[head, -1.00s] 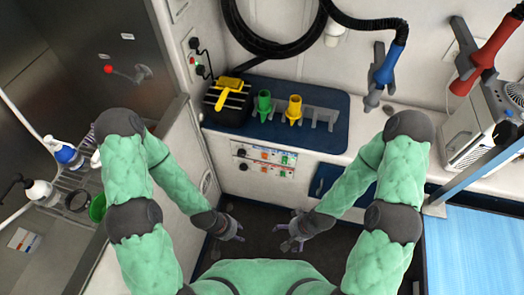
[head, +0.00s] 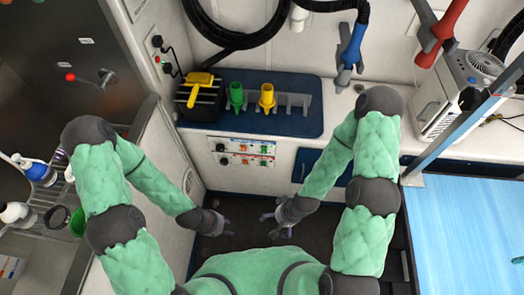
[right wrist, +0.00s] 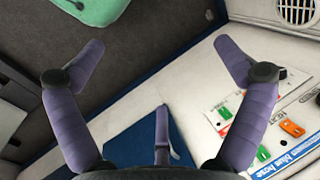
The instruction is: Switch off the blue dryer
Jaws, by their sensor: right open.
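The blue dryer nozzle (head: 350,55) hangs on its black hose at the back wall in the head view. A switch panel (head: 243,152) with two rows of coloured switches is on the cabinet front below the counter. My left gripper (head: 224,225) looks open and empty, below and left of the panel.
A blue mat (head: 305,125) on the counter bears a black box (head: 200,100) and green (head: 236,95) and yellow (head: 267,98) nozzles. A red dryer nozzle (head: 441,33) hangs at right above a white unit (head: 450,95). A blue table (head: 465,225) stands at right, a wire shelf at left.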

